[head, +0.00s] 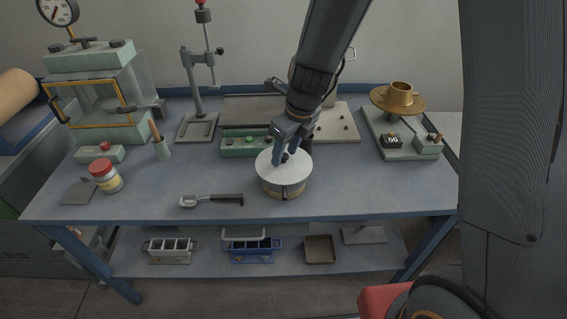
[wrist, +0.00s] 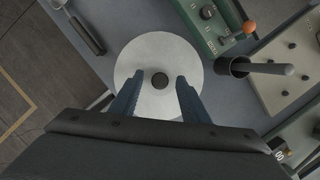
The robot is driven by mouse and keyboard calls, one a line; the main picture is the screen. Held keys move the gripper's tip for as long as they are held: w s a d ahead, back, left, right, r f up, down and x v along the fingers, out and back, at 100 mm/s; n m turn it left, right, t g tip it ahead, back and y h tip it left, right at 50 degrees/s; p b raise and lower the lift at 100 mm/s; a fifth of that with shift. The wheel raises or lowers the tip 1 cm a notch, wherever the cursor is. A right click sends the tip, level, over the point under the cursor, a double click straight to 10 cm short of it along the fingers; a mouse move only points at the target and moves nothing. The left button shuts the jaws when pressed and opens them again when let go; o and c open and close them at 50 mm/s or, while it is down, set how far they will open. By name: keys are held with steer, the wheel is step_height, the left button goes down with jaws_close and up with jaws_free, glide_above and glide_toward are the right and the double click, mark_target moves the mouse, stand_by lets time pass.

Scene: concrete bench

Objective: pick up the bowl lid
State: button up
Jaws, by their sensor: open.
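The bowl lid (head: 272,165) is a flat white disc with a dark round knob, lying on a beige bowl (head: 284,187) near the front of the bench. In the wrist view the lid (wrist: 150,54) fills the middle, with its knob (wrist: 159,80) at its centre. My gripper (head: 285,154) is over the lid, pointing down. In the wrist view my gripper (wrist: 156,82) is open, with one blue finger on each side of the knob and gaps between. Whether the fingertips touch the lid, I cannot tell.
A scoop with a dark handle (head: 222,199) lies left of the bowl. A green control box (head: 240,147) and a dark cup (wrist: 236,67) stand close behind. A brass cup on a turntable (head: 397,97) is at right. The bench front (head: 150,205) is mostly clear.

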jaws_close()
